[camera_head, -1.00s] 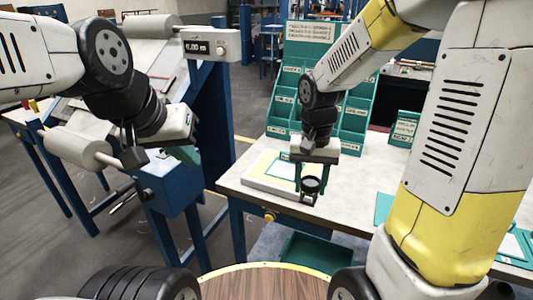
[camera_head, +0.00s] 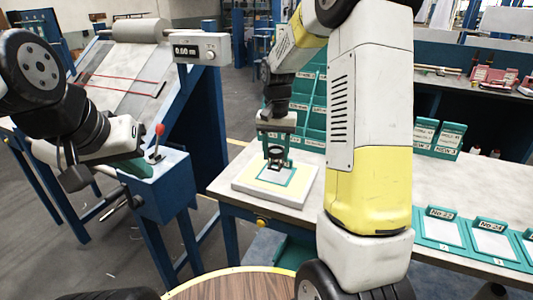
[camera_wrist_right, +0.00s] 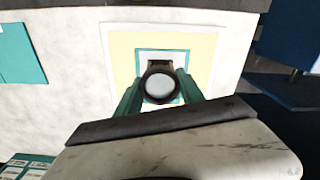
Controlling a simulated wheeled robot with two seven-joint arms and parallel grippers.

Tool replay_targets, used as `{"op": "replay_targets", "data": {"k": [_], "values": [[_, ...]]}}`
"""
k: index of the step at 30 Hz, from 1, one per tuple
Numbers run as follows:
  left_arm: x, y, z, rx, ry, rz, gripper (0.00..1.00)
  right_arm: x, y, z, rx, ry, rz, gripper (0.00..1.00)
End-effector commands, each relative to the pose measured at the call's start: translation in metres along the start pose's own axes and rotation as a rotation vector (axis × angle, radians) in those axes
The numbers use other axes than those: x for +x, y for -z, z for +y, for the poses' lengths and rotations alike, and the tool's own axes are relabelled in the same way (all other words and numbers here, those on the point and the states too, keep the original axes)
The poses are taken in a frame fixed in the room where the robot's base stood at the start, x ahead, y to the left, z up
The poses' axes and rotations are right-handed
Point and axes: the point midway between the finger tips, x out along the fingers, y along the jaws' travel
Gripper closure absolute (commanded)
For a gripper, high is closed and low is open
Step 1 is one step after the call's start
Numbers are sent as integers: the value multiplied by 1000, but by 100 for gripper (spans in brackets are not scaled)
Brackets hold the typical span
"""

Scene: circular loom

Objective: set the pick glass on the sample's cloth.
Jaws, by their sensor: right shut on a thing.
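The pick glass (camera_head: 275,157) is a small dark stand with a round lens, which also shows in the right wrist view (camera_wrist_right: 159,86). My right gripper (camera_head: 277,142) is shut on it, fingers pointing down, over the sample. The sample's cloth (camera_head: 273,174) is a pale patch inside a teal frame on a yellow and white board; it also shows in the right wrist view (camera_wrist_right: 178,60). The pick glass overlaps the cloth in both views; I cannot tell whether it touches. My left gripper (camera_head: 140,170) is at the left by a blue box; its fingers are unclear.
A teal rack (camera_head: 310,105) stands behind the board. Teal framed cards (camera_head: 440,229) lie on the right of the table (camera_head: 240,200). A blue box with a red-knobbed lever (camera_head: 158,140) stands left of the table, below a sloped frame with a display (camera_head: 187,50).

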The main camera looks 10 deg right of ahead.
Motion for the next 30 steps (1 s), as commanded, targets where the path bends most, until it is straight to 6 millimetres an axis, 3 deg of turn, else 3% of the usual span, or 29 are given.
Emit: {"op": "replay_targets", "data": {"k": [6, 14, 24, 25, 28, 30], "values": [[0, 0, 0, 0, 0, 0, 100, 5, 13, -1, 0, 0, -1, 96], [0, 0, 0, 0, 0, 0, 100, 36, 12, -1, -1, 0, -2, 96], [0, 0, 0, 0, 0, 0, 100, 39, 12, -2, -1, 0, 0, 96], [0, 0, 0, 0, 0, 0, 100, 40, 12, -2, -1, 0, 0, 53], [0, 0, 0, 0, 0, 0, 100, 39, 12, -2, -1, 0, 0, 33], [0, 0, 0, 0, 0, 0, 100, 39, 12, -2, -1, 1, 0, 33]]}}
